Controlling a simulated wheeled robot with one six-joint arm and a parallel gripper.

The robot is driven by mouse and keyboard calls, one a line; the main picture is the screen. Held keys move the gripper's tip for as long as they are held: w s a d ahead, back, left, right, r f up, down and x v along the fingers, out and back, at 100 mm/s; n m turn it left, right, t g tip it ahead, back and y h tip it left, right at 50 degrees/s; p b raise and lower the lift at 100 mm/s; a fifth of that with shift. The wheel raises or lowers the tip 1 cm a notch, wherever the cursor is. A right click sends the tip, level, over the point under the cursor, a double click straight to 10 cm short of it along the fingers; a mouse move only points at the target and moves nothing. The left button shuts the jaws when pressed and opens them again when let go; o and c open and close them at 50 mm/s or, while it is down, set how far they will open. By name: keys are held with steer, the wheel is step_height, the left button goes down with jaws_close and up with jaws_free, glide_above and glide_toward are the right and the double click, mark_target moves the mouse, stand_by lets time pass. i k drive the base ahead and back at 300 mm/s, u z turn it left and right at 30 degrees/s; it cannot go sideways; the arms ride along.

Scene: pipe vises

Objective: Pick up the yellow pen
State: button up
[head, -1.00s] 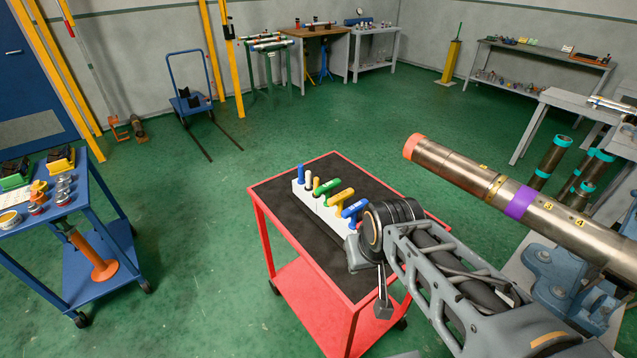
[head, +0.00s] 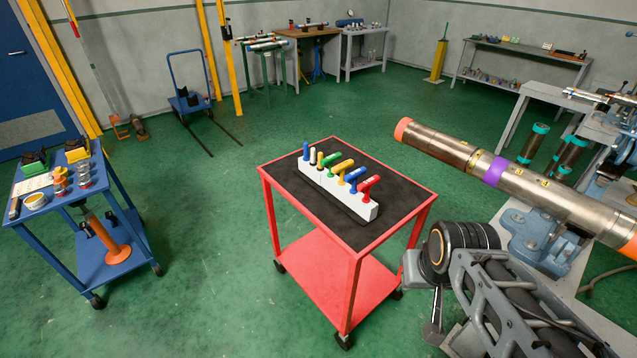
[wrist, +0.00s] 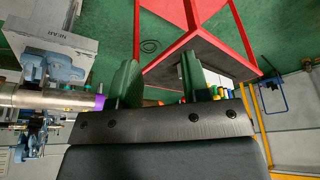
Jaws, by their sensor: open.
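A white rack (head: 340,192) on the red cart holds a row of colored pens. Two of them look yellow: a slim one (head: 320,160) near the left end and a thicker, tilted one (head: 344,167) near the middle. I cannot tell which is the yellow pen meant. My gripper (wrist: 160,82) is open in the wrist view, its two dark green fingers apart with nothing held between them. In the wrist view some pen tops (wrist: 222,93) show just beyond the right finger, partly hidden. In the head view my arm is right of and below the cart, clear of the rack.
The red cart (head: 350,252) has a dark mat and raised red edges. A large steel pipe (head: 460,155) in a blue vise (head: 540,240) stands at the right, near my arm. A blue cart (head: 95,205) is at the left. Green floor between the carts is clear.

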mark_target(320, 169)
steer(key=u, duration=0.85)
steer(key=i, duration=0.3)
steer(key=u, duration=1.4)
steer(key=i, duration=2.05)
steer(key=z, duration=3.4)
steer(key=i, duration=0.5)
